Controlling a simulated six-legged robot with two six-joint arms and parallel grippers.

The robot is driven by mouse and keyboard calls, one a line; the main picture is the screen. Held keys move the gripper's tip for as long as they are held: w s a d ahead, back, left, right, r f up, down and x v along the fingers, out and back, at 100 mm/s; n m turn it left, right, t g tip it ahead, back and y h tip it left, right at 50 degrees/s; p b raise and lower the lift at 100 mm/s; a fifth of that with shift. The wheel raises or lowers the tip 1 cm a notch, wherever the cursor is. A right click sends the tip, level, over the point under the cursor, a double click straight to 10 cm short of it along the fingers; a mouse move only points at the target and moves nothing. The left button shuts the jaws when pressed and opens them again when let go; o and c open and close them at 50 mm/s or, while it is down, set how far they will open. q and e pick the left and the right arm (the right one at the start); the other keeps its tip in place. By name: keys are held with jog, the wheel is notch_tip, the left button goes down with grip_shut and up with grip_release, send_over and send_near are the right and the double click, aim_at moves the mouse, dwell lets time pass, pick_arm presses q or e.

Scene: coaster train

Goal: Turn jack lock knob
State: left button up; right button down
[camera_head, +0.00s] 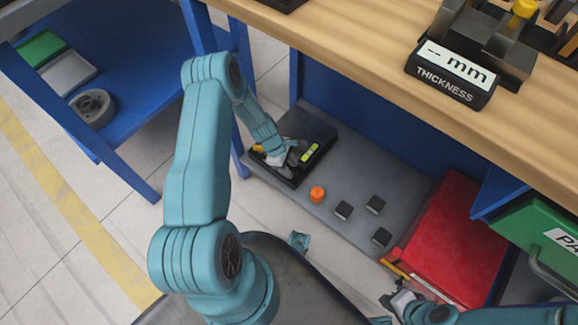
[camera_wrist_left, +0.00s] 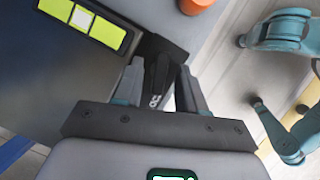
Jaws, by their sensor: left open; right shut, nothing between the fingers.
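The jack appears to be the low dark block (camera_head: 308,130) on the grey lower shelf, with a yellow-green level vial (camera_head: 309,153) at its edge. In the left wrist view the vial (camera_wrist_left: 82,20) lies at the upper left. A small black part with white letters, apparently the lock knob (camera_wrist_left: 155,85), sits at the jack's side between the fingers of my left gripper (camera_wrist_left: 160,75). That gripper (camera_head: 291,158) is open around it; contact cannot be told. In the head view the knob is hidden. My right gripper (camera_head: 400,300) is shut and empty at the lower right.
An orange cylinder (camera_head: 317,194) and several small black blocks, one of them here (camera_head: 343,210), stand on the grey shelf (camera_head: 270,180). A red case (camera_head: 445,240) lies to the right. The wooden bench top (camera_head: 380,70) overhangs the shelf, with a thickness display (camera_head: 450,77) on it.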

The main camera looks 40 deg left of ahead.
pick_arm(q)
grip_shut()
